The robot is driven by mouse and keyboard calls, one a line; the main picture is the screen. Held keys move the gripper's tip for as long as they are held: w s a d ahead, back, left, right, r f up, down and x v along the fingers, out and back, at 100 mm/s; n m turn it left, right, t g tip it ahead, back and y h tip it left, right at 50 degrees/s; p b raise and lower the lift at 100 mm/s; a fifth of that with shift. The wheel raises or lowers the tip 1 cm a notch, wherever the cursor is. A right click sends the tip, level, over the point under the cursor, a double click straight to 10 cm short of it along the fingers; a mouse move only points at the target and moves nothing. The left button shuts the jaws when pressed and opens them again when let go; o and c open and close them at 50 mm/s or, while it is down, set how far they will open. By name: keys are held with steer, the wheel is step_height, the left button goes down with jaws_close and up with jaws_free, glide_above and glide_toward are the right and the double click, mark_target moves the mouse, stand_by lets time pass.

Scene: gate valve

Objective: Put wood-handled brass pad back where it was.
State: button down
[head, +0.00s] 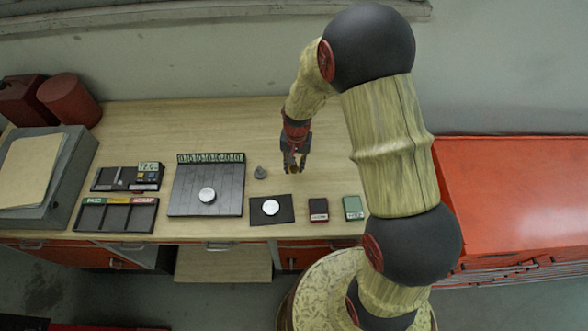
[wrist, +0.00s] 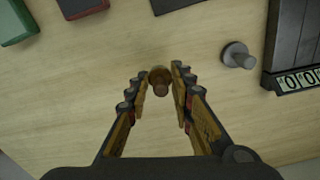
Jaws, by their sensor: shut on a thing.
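My gripper (head: 293,163) hangs over the back middle of the workbench (head: 330,150), pointing down. In the wrist view its two fingers (wrist: 161,88) are closed in on the wood-handled brass pad (wrist: 160,77), a small brown and brass-coloured piece with a round top. The pad sits between the fingertips; the fingers hide part of its sides. The bench top shows beneath it, and I cannot tell whether the pad touches it. In the head view the pad is too small to make out clearly.
A grey knobbed piece (head: 260,172) stands left of my gripper, beside the slatted board with number tiles (head: 185,200). In front are a black mat with a silver disc (head: 271,207), a red box (head: 318,208) and a green box (head: 353,207). Bare bench surrounds my gripper.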

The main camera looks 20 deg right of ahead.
mark_target(294, 170)
steer(key=shift+w+f, duration=0.25)
steer(key=shift+f, duration=1.6)
steer(key=shift+f, duration=0.2)
steer(key=c, duration=1.6)
jaws_free()
steer(key=shift+o, duration=0.2)
steer(key=shift+r, duration=0.15)
